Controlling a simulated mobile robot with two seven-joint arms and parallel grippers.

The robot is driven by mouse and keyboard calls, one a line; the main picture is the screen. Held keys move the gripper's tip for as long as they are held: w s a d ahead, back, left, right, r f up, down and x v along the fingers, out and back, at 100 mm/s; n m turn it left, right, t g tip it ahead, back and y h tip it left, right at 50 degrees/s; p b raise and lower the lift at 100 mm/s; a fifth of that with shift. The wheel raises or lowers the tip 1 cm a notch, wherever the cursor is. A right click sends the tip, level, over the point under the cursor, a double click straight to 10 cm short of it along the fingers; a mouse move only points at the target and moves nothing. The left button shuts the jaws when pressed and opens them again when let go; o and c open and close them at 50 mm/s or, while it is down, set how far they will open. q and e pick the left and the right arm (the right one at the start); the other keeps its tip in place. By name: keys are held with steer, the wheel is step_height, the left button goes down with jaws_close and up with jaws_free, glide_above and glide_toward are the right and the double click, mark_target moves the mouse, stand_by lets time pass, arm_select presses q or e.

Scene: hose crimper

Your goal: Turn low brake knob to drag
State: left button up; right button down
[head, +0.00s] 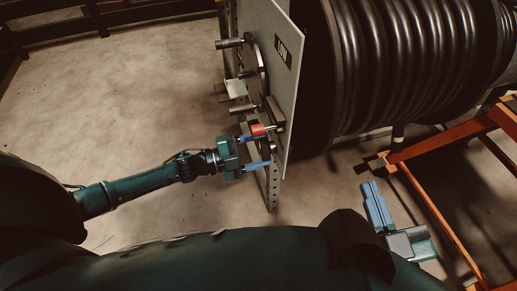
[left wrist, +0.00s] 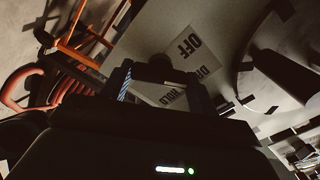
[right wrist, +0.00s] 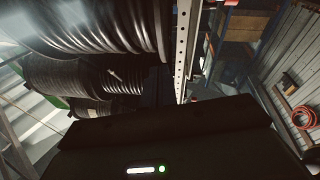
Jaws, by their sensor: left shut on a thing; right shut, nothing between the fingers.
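My left gripper (head: 257,150) reaches the grey upright panel (head: 290,100) from the left, its blue fingers spread around a knob at the panel's lower edge. In the left wrist view the dark knob (left wrist: 173,72) lies between the fingers, mostly hidden in shadow. Labels OFF (left wrist: 190,42), DRAG (left wrist: 208,70) and HOLD (left wrist: 176,96) sit around it; I cannot tell clearly which it points at. A red part (head: 257,130) shows by the upper fingertip. My right gripper (head: 377,206) is shut and empty, low at the right, away from the panel.
Other handles (head: 230,43) stick out from the panel's left face. A large ribbed black hose drum (head: 410,65) stands behind the panel. An orange frame (head: 435,205) stands at the right near my right gripper. The floor at the left (head: 120,100) is clear.

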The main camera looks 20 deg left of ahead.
arm_select(q)
steer(key=o, duration=1)
steer(key=p+v, duration=0.2)
steer(key=v, duration=1.1)
steer(key=shift+s+a, duration=0.1)
steer(key=shift+s, duration=0.05)
